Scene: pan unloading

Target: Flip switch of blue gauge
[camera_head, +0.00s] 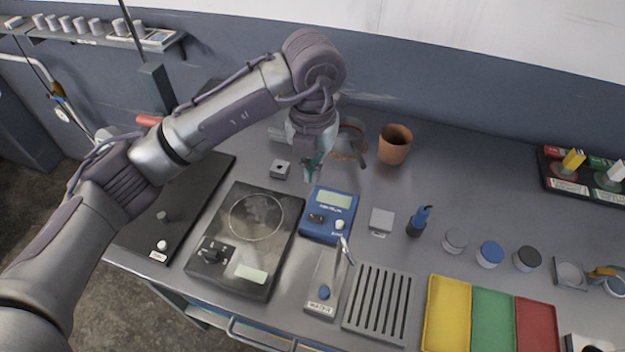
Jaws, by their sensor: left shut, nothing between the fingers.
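The blue gauge (330,214) lies on the grey bench just right of the black scale. It has a pale screen (334,200) at its top, a dark switch (317,218) at its lower left and a white knob (340,225) at its lower right. Which way the switch is set is too small to tell. My left gripper (312,176) hangs fingers down, above and a little behind the gauge's upper left edge. It is shut and empty, and appears apart from the gauge. My right gripper is not in view.
A black scale (283,259) sits left of the gauge. A metal lever device (324,285) and slotted grate (380,303) lie in front. A terracotta pot (395,145) stands behind, and a blue bottle (418,221) to the right. Yellow (447,313), green and red trays lie at front right.

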